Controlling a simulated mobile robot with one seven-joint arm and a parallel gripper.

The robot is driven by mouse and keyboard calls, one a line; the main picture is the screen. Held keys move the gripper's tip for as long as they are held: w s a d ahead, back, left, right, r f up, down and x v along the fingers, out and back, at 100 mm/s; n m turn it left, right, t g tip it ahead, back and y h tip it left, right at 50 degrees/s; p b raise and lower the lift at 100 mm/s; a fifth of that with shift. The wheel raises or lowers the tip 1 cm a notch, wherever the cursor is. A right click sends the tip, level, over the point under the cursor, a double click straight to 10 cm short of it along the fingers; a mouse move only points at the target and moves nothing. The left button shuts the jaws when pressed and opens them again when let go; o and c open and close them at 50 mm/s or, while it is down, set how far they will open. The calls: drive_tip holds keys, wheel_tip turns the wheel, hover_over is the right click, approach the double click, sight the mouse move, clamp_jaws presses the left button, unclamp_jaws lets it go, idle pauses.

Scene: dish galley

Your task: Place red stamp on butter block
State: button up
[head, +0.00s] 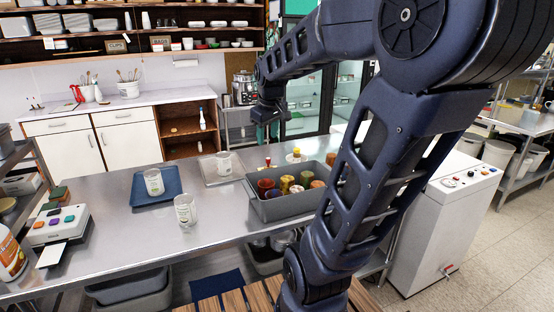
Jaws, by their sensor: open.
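A small red-topped object (267,161), which looks like the red stamp, stands on the steel table behind the grey bin. To its right, a small yellow thing (296,151) sits on a pale round base (293,159); this may be the butter block, but it is too small to be sure. My gripper (266,118) is open, above and behind the far edge of the table in the picture. It is apart from the red object and the yellow thing, and nothing shows between its fingers.
A grey bin (290,209) holds several colored cans or jars. A device with colored buttons (58,226) sits at left.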

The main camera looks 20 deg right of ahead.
drive_tip(key=s+a+f+m, duration=0.1)
drive_tip(key=s+m, duration=0.1)
drive_tip(key=s, duration=0.4)
drive_tip(key=s+a+f+m+t, duration=0.1)
drive_tip(key=s+f+m, duration=0.1)
drive_tip(key=s, duration=0.4)
drive_tip(key=shift+m, duration=0.3)
drive_tip(key=shift+d, duration=0.1)
idle(0.5)
